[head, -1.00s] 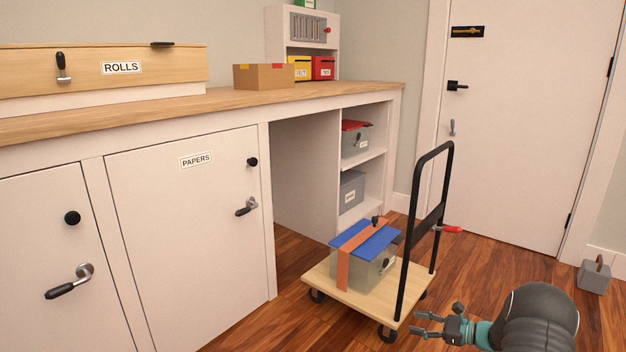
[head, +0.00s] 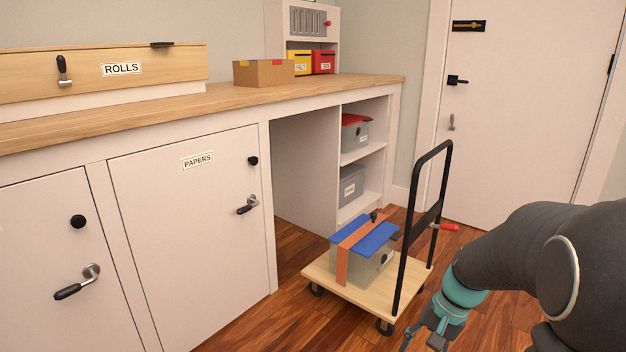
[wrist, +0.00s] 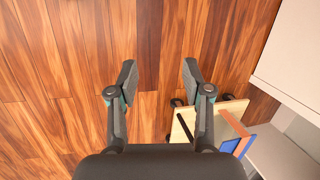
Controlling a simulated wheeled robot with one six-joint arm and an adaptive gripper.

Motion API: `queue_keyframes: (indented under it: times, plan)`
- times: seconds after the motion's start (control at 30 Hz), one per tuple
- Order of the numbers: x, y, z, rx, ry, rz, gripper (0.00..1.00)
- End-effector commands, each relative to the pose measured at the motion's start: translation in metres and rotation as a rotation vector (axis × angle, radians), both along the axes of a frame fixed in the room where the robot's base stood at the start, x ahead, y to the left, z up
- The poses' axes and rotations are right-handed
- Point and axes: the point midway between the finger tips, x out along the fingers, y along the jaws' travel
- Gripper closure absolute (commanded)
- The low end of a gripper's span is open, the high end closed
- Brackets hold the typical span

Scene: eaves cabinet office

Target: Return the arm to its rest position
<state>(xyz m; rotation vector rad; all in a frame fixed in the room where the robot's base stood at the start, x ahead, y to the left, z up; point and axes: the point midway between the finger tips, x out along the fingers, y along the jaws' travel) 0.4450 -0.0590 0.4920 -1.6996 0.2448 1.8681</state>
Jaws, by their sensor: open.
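My gripper (wrist: 158,84) is open and empty in the wrist view, with bare wooden floor between and beyond its fingers. In the head view my gripper (head: 424,335) is at the lower right, pointing down, partly cut off by the bottom edge. It is apart from the trolley (head: 330,281), in front and to the right of it. My arm (head: 520,245) reaches in from the right edge. The trolley also shows in the wrist view (wrist: 234,108), right of the fingers.
The trolley's black handle (head: 413,215) stands close to my arm. The white cabinet (head: 190,240) is at left, a door (head: 530,120) behind. Floor (head: 290,325) is clear in front.

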Motion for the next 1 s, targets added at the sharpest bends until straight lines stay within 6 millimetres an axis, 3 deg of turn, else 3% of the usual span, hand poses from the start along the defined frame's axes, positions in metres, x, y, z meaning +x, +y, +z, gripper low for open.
queue_keyframes:
  times: [0.1,0.6,0.8,1.0]
  plan:
    - [-0.026,0.005,0.028,-0.095,-0.059,0.105,0.5]
    - [-0.12,0.027,0.115,-0.381,-0.31,0.394,0.5]
    - [-0.142,0.045,0.153,-0.416,-0.45,0.436,0.5]
    - [-0.15,0.055,0.184,-0.433,-0.554,0.462,0.5]
